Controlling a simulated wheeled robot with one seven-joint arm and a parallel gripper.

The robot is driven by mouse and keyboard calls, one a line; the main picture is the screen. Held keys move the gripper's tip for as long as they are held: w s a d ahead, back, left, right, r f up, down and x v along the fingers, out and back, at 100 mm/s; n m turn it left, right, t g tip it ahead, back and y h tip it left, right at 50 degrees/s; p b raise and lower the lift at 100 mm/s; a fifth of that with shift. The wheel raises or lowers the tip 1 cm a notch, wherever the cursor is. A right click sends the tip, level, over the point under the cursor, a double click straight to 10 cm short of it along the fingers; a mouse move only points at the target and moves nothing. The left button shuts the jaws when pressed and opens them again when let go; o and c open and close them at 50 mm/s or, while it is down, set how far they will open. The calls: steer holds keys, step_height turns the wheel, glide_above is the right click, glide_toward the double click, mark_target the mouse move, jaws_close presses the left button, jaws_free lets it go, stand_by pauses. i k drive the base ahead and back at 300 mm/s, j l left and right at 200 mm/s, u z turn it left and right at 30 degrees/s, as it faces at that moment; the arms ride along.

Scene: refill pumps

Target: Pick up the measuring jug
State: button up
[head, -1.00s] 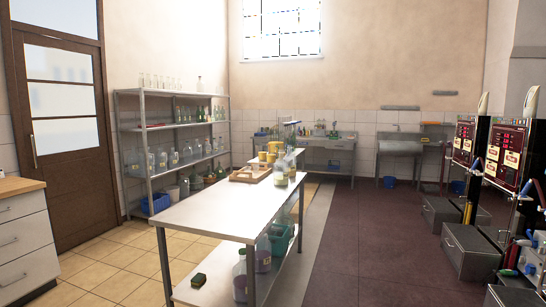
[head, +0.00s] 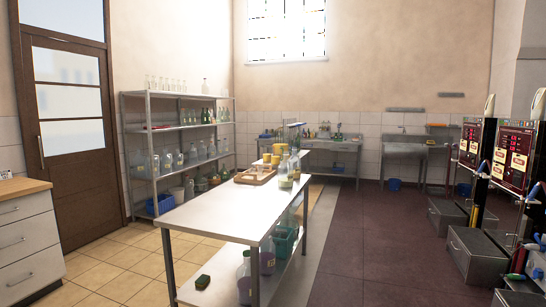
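I cannot make out a measuring jug for certain at this distance. The long white-topped table (head: 215,215) stands ahead of me. At its far end are clear bottles (head: 285,172), yellow-topped containers (head: 275,150) and a wooden tray (head: 256,176) with small items in it. Any jug among them is too small to tell apart. My gripper is not in view.
A metal rack (head: 180,133) with glassware stands against the left wall. Pump cabinets (head: 514,160) line the right. Dark floor (head: 370,245) between is clear.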

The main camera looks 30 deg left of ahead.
mark_target(266, 149)
steer(key=i+j, duration=0.15)
steer(key=i, duration=0.8)
steer(key=i+j+u, duration=0.15)
steer(key=i, duration=1.75)
steer(key=i+u, duration=0.1)
steer(key=i, duration=1.85)
steer(key=i+u, duration=0.15)
steer(key=i, duration=0.8)
steer(key=i+l, duration=0.15)
steer(key=i, duration=0.8)
steer(key=i+u, duration=0.45)
steer(key=i+l+u, duration=0.15)
steer(key=i+u, duration=0.25)
steer(key=i+l+u, duration=0.25)
steer(key=u, duration=0.2)
steer(key=i+u, duration=0.45)
steer(key=i+l+u, duration=0.15)
steer(key=u, duration=0.3)
steer(key=i+l+u, duration=0.25)
steer(key=u, duration=0.25)
steer(key=i+l+u, duration=0.3)
steer(key=u, duration=0.15)
steer(key=i+l, duration=0.15)
steer(key=i+u, duration=0.05)
